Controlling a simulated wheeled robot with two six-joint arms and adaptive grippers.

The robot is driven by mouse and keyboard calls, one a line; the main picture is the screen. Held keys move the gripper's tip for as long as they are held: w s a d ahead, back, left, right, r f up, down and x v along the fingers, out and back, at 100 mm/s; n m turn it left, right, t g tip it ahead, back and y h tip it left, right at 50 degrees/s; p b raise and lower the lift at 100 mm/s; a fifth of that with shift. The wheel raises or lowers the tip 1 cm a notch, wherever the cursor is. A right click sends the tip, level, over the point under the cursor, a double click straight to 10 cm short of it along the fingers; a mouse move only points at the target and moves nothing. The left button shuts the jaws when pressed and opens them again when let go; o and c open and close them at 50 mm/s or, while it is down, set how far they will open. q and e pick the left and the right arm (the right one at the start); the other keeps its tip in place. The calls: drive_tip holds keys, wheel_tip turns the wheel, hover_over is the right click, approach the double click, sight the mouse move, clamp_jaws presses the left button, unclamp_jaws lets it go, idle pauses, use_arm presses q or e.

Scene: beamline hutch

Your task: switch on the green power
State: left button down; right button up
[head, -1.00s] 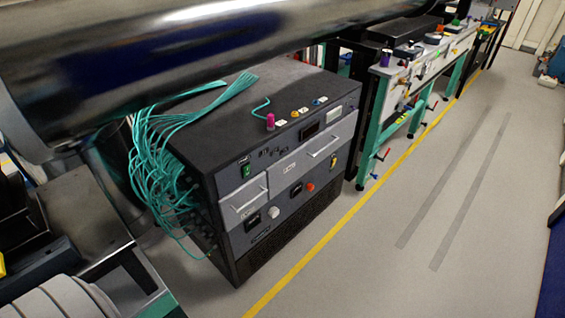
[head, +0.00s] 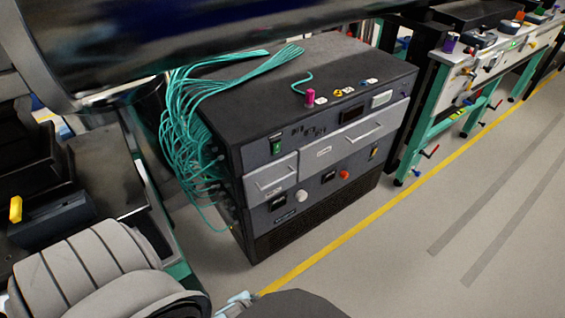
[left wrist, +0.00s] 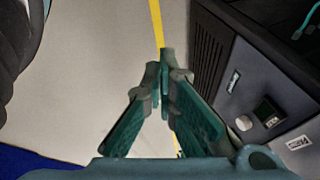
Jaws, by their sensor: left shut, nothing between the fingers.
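The green power switch (head: 277,147) is a small green rocker on the upper left of the front of a dark grey equipment cabinet (head: 265,240). The cabinet's lower front also shows in the left wrist view (left wrist: 270,60), with a white knob (left wrist: 243,123) and a small dark square panel part (left wrist: 267,112). My left gripper (left wrist: 164,72) is shut and empty, over the floor beside the cabinet and apart from it. I cannot make out the green switch in the wrist view. My right gripper is not in view.
Teal cables (head: 180,125) hang down the cabinet's left side. A pink knob (head: 310,97) stands on its top. A large shiny pipe (head: 220,30) runs overhead. A yellow floor line (head: 330,250) passes in front, with clear grey floor (head: 420,270) beyond. A teal-legged bench (head: 440,125) stands to the right.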

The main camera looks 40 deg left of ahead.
use_arm(q)
drive_tip(key=w+a+r+m+t+y+b, duration=0.1)
drive_tip(key=w+r+m+t+b, duration=0.2)
drive_tip(key=w+r, duration=0.35)
drive_tip(key=w+a+r+m+t+y+b, duration=0.1)
drive_tip(key=w+a+r+m+t+b, duration=0.2)
drive_tip(key=w, duration=0.7)
drive_tip(key=w+r+m+t+y+b, duration=0.1)
drive_tip(key=w+r+t+y, duration=0.1)
drive_tip(key=r, duration=0.8)
drive_tip(key=w+r+t+y+b, duration=0.2)
drive_tip(key=r+t, duration=0.1)
drive_tip(key=r, duration=0.8)
drive_tip(key=shift+w+a+m+y, duration=0.35)
drive_tip(key=shift+m+y, duration=0.05)
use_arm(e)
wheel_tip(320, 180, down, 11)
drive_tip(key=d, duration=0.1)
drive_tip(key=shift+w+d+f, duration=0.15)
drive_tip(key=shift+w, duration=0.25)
